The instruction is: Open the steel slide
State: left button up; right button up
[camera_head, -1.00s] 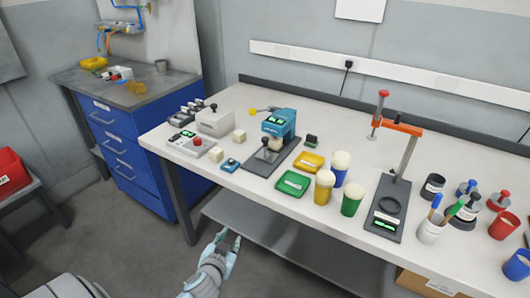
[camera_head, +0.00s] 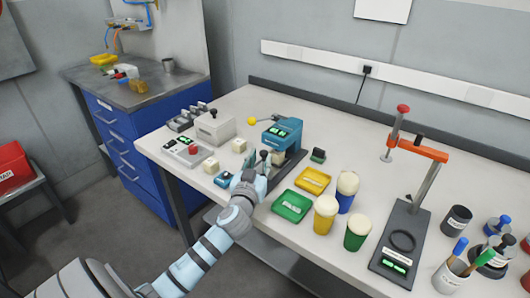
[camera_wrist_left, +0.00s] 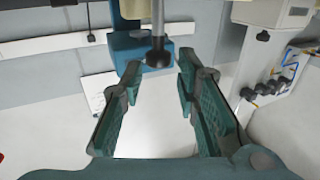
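The blue machine (camera_head: 283,132) with a green display stands on a dark base plate (camera_head: 288,168) on the white bench. Its steel slide is largely hidden behind my left gripper in the head view; a dark knob (camera_head: 264,154) shows by the fingertips. In the left wrist view, a steel post with a dark knob (camera_wrist_left: 158,58) stands between the fingertips, with a gap on each side. My left gripper (camera_head: 258,163) is open and empty; both fingers show apart in the left wrist view (camera_wrist_left: 160,75). My right gripper is not in view.
A grey box (camera_head: 214,127), cream cubes (camera_head: 210,165) and a small blue device (camera_head: 224,180) stand left of my gripper. Green (camera_head: 292,207) and yellow (camera_head: 313,180) trays and capped cups (camera_head: 326,212) stand to the right.

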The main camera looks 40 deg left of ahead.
aim_at(263, 155)
pick_arm(q)
jog(key=shift+x, duration=2.1)
grip_shut()
